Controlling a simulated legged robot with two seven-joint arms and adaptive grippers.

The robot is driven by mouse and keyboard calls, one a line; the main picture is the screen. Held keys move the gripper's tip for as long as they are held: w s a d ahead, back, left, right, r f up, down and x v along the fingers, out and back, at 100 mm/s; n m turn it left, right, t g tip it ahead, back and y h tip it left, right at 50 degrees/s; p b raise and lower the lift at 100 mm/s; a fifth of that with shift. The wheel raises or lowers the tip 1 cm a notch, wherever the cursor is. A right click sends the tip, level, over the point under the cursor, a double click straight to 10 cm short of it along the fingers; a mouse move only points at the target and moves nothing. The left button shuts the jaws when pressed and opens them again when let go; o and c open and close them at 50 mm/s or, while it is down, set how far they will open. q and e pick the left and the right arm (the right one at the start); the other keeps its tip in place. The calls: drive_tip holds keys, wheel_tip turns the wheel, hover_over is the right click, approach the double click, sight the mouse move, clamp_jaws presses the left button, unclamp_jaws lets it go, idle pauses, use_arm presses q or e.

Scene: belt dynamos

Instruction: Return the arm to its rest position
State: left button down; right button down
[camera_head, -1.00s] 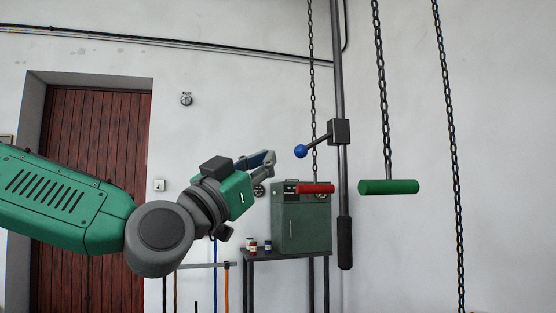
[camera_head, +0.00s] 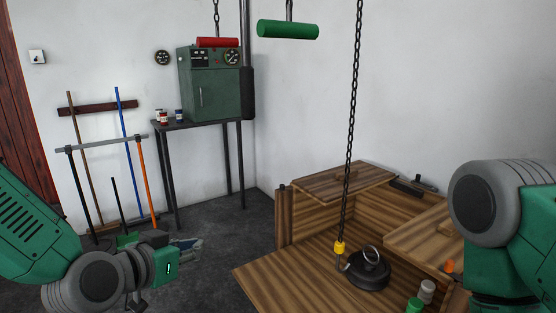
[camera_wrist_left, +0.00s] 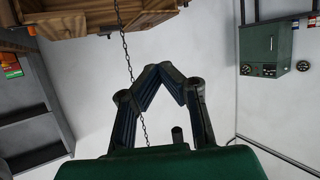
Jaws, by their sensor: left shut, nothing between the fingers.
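My left arm comes in at the lower left of the head view. Its gripper (camera_head: 188,246) is low over the dark floor, left of the wooden bench, and holds nothing. In the left wrist view the two dark fingers (camera_wrist_left: 161,70) meet at their tips, so the gripper is shut and empty. Part of my right arm (camera_head: 492,225) shows at the right edge of the head view; its gripper is out of the picture.
A wooden bench (camera_head: 262,268) bears a black weight (camera_head: 368,272) beside a hanging chain (camera_head: 354,120). A green cabinet (camera_head: 213,92) stands on a dark table (camera_head: 180,126) at the back. Tools lean on a rack (camera_head: 100,143). Red (camera_head: 217,42) and green (camera_head: 288,30) handles hang above.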

use_arm(q)
drive_tip(key=s+a+f+n+g+y, duration=0.1)
drive_tip(key=s+a+f+g, duration=0.2)
drive_tip(key=s+f, duration=0.65)
drive_tip(key=s+a+f+n+g+y, duration=0.15)
drive_tip(key=s+a+f+g, duration=0.35)
drive_tip(key=f, duration=0.8)
drive_tip(key=s+a+f+g+y, duration=0.1)
drive_tip(key=s+f, duration=0.1)
drive_tip(key=s, duration=0.4)
drive_tip(key=s+a+f+n+g+y, duration=0.1)
drive_tip(key=s+a+f, duration=0.1)
drive_tip(key=s, duration=0.4)
drive_tip(key=s+a+f+g+y, duration=0.1)
drive_tip(key=s+f, duration=0.3)
drive_tip(key=s, duration=0.2)
drive_tip(key=shift+a+f+g, duration=0.25)
drive_tip(key=shift+a+g, duration=0.05)
drive_tip(key=shift+g, duration=0.1)
drive_tip(key=shift+a, duration=0.1)
